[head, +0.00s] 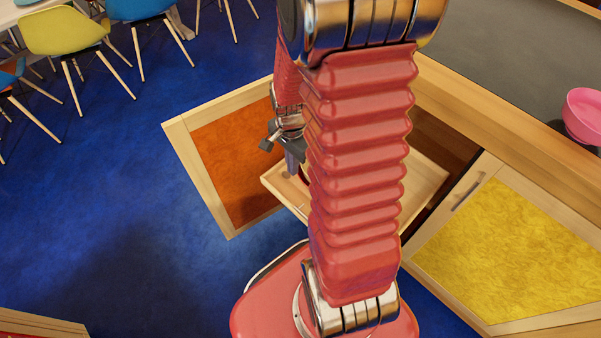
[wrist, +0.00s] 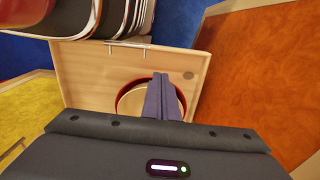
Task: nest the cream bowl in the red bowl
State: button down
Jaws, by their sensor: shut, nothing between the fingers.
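The red bowl (wrist: 182,98) stands in the open wooden drawer in the wrist view; its dark red rim shows as a ring. The cream bowl (wrist: 131,102) shows as a pale round shape inside that ring, its rim apparently within the red one. My gripper (wrist: 161,80) is shut and empty, its fingers over the right part of the bowls and hiding some of them. Whether the fingertips touch a bowl I cannot tell. In the head view my gripper (head: 291,170) is above the drawer's left part, and my arm hides most of the drawer's inside.
The drawer (head: 425,178) is pulled out below a grey counter (head: 500,60). An orange-panelled door (head: 235,165) stands open on its left, a yellow-panelled door (head: 500,250) on its right. A pink bowl (head: 583,115) is on the counter. Chairs (head: 62,32) stand far left; blue floor is clear between.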

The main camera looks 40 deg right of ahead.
jog(key=shift+f, duration=0.15)
jog(key=shift+w+d+f, duration=0.1)
jog(key=shift+d+f, duration=0.6)
jog(key=shift+f, duration=0.95)
jog(key=shift+s+d+f, duration=0.1)
jog(key=shift+d+f, duration=0.55)
jog(key=shift+f, duration=0.95)
jog(key=shift+w+d+f, duration=0.1)
jog(key=shift+d+f, duration=0.6)
jog(key=shift+f, duration=0.95)
jog(key=shift+d, duration=0.85)
jog(key=shift+a, duration=0.1)
